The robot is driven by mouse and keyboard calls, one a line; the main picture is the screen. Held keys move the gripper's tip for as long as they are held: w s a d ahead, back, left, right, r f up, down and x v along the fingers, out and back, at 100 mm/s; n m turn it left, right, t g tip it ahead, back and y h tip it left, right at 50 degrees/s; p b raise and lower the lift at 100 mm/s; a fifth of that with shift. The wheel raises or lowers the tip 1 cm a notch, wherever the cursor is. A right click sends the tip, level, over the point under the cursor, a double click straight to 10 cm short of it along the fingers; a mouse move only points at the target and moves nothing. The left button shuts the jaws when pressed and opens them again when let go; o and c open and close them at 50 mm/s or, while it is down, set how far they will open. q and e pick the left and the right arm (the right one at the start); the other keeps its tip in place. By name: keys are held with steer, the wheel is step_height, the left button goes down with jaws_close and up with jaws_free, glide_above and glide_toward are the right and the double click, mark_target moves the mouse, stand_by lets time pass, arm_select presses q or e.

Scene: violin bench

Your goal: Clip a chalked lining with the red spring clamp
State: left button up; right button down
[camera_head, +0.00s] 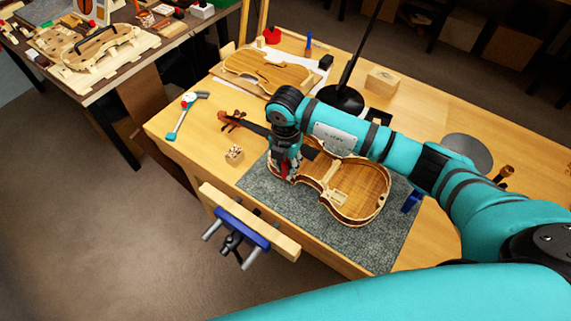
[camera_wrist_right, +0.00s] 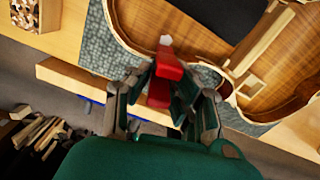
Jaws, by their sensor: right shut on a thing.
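The red spring clamp (camera_head: 284,168) is held in my right gripper (camera_head: 287,172), which is shut on it at the left part of the open violin body (camera_head: 372,190). In the right wrist view the red clamp (camera_wrist_right: 164,80) sits between the fingers of my right gripper (camera_wrist_right: 163,92), its pale tip pointing at the violin body's edge (camera_wrist_right: 130,40). I cannot tell whether the clamp touches the rim. Pale linings run along the inside of the ribs; a chalk mark is too small to make out. My left gripper is not in view.
The violin lies on a grey mat (camera_head: 395,243). A blue clamp (camera_head: 411,201) stands at its right end. A small box of blocks (camera_head: 235,154) is left of the mat, and a vise (camera_head: 241,230) is on the front edge. A lamp base (camera_head: 343,100) stands behind.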

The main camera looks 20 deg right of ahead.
steer(key=shift+f+b, duration=0.3)
steer(key=shift+f, duration=0.2)
steer(key=c, duration=1.1)
jaws_free()
steer(key=shift+r, duration=0.15)
step_height(320, 180, up, 12)
steer(key=shift+s+f, duration=0.1)
steer(key=shift+f, duration=0.1)
